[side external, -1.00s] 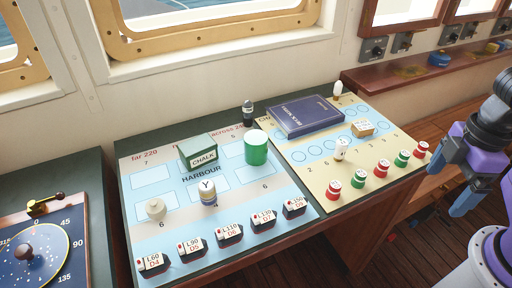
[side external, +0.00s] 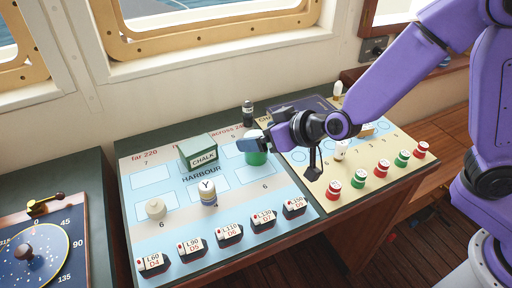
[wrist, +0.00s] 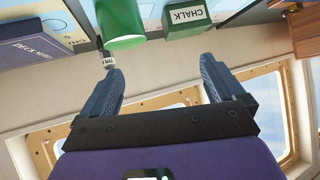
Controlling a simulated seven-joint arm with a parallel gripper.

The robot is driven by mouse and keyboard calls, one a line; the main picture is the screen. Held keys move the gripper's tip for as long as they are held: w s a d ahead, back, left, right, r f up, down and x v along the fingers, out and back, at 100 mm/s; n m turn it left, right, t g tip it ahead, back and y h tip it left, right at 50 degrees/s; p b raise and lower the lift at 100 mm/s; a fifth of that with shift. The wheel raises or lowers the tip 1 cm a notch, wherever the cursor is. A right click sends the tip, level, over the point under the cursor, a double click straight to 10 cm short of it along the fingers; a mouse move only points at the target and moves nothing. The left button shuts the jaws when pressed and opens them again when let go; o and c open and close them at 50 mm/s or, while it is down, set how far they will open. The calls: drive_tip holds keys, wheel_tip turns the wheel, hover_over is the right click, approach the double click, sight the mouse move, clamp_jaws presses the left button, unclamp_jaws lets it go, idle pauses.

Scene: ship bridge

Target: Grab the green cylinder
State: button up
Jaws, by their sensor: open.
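The green cylinder (side external: 257,158) with a white top stands on the light blue chart board. In the side view my gripper (side external: 252,142) overlaps its upper part and hides some of it. In the wrist view the green cylinder (wrist: 122,22) is at the top edge, left of middle, beyond the fingertips. My gripper (wrist: 157,68) is open there, with nothing between its fingers. I cannot tell whether a finger touches the cylinder.
A green chalk box (side external: 198,152) stands just left of the cylinder, and a small dark bottle (side external: 248,113) behind it. A dark blue book (side external: 316,103) lies to the right, partly hidden by my arm. Labelled blocks (side external: 229,235) line the front edge.

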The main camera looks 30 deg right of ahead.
sight(252, 132)
drive_tip(key=w+m+t+h, duration=0.1)
drive_tip(key=w, duration=0.1)
drive_tip(key=w+d+m+t+h, duration=0.1)
drive_tip(key=w+h, duration=0.1)
drive_tip(key=shift+d+f+t, duration=0.1)
drive_tip(key=shift+d+t, duration=0.05)
drive_tip(key=shift+t, duration=0.25)
drive_tip(key=shift+w+d, duration=0.2)
drive_tip(key=shift+w+d+f+t, duration=0.1)
drive_tip(key=shift+t, duration=0.2)
drive_tip(key=shift+f, duration=2.2)
wheel_tip(252, 132, down, 2)
drive_tip(key=shift+w+f+m+h, duration=0.3)
drive_tip(key=shift+w+f, duration=0.2)
drive_tip(key=shift+w, duration=0.4)
drive_tip(key=shift+w+f, duration=0.2)
drive_tip(key=shift+w, duration=0.3)
drive_tip(key=c, duration=1.1)
